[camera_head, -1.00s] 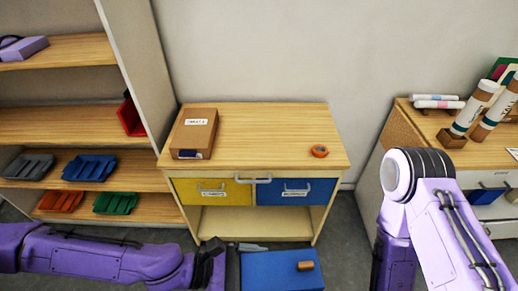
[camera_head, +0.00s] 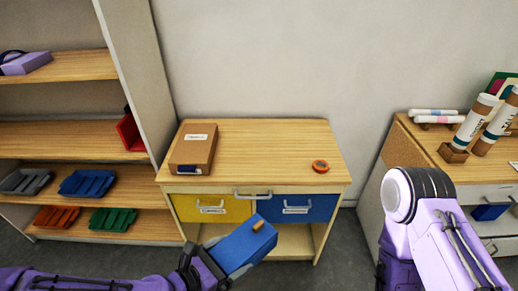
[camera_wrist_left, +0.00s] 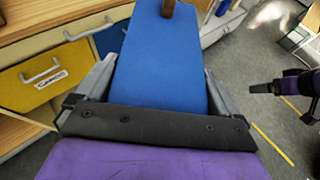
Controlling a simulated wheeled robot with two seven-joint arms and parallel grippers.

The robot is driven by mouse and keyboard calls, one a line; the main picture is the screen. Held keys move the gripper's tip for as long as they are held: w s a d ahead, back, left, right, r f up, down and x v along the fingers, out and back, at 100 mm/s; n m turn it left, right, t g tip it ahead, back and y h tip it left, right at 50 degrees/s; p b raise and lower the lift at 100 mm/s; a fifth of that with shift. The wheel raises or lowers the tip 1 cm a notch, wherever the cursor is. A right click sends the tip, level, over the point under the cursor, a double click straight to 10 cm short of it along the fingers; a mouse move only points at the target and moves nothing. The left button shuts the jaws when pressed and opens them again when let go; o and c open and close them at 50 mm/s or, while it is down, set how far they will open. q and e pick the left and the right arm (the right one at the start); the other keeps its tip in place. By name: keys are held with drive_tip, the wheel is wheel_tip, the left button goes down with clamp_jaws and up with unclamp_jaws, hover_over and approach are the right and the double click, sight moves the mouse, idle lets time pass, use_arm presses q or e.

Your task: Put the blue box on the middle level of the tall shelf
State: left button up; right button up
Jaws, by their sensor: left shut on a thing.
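The blue box (camera_head: 240,247) has a small brown knob on top and is held at the lower middle of the head view, in front of the small cabinet. My left gripper (camera_head: 208,262) is shut on its near end. In the left wrist view the blue box (camera_wrist_left: 160,62) lies between the two grey fingers of the gripper (camera_wrist_left: 158,88). The tall shelf (camera_head: 65,137) stands at the left. Its middle board (camera_head: 60,138) has a red item at the right end and bare wood elsewhere.
The small cabinet (camera_head: 255,150) bears a brown box (camera_head: 194,148) and an orange tape roll (camera_head: 320,166). The shelf's upper board holds a purple box (camera_head: 27,62); lower boards hold several coloured trays (camera_head: 88,183). The shelf's side panel (camera_head: 138,80) stands between shelf and cabinet.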

use_arm(q)
drive_tip(key=w+a+n+t+y+b, duration=0.4)
drive_tip(key=w+a+n+y+b, duration=0.5)
drive_tip(key=w+a+b, duration=0.2)
drive_tip(key=shift+w+a+r+y+b, duration=0.3)
drive_tip(key=shift+w+a, duration=0.4)
drive_tip(key=shift+w, duration=0.55)
